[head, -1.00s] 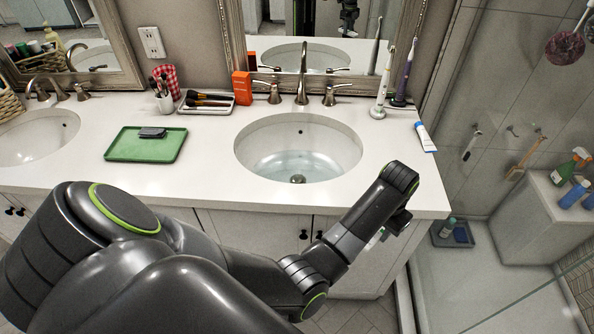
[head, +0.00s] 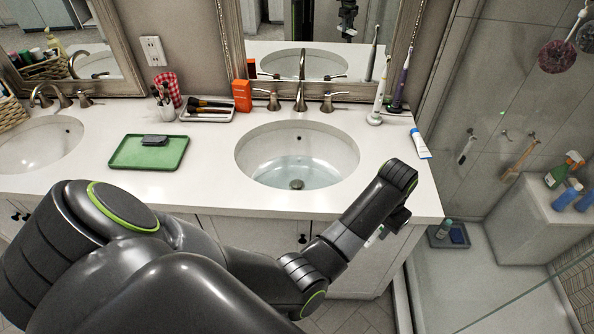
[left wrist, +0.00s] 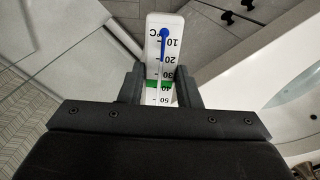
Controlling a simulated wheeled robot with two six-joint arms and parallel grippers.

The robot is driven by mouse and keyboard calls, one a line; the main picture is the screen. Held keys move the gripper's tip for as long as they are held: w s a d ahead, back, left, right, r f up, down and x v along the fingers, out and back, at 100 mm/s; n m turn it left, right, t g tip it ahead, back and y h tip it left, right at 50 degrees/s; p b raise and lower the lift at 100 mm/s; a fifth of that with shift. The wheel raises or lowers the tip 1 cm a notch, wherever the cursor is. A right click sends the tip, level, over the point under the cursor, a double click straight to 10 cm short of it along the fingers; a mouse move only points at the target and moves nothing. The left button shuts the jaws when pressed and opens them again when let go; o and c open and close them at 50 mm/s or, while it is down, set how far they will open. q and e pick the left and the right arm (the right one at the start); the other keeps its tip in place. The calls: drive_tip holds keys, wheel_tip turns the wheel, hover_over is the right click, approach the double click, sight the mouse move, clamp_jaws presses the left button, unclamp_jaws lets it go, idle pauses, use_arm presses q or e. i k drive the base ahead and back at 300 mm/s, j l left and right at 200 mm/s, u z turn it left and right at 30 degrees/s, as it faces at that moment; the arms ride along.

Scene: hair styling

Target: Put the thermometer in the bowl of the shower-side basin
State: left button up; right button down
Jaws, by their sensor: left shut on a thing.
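My left gripper (head: 378,232) is in front of the counter, below its front edge and to the right of the shower-side basin (head: 262,148). It is shut on the thermometer (head: 372,241), mostly hidden by my wrist in the head view. In the left wrist view the thermometer (left wrist: 165,40) is a white strip with a blue column, black numbers and a green band, between the fingers of my left gripper (left wrist: 160,88). The basin holds clear water and no object besides its drain shows in it. My right gripper is not in view.
A toothpaste tube (head: 420,144) lies near the counter's right end. Electric toothbrushes (head: 378,97) stand behind it. A green tray (head: 122,152) lies left of the basin. The faucet (head: 300,92) rises behind the basin. The glass shower is at the right.

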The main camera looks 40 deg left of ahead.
sight(281, 186)
drive_tip(key=i+u, duration=0.4)
drive_tip(key=i+l+u, duration=0.15)
drive_tip(key=i+u, duration=0.2)
drive_tip(key=i+j+u, duration=0.15)
drive_tip(key=i+u, duration=0.25)
drive_tip(key=k, duration=0.1)
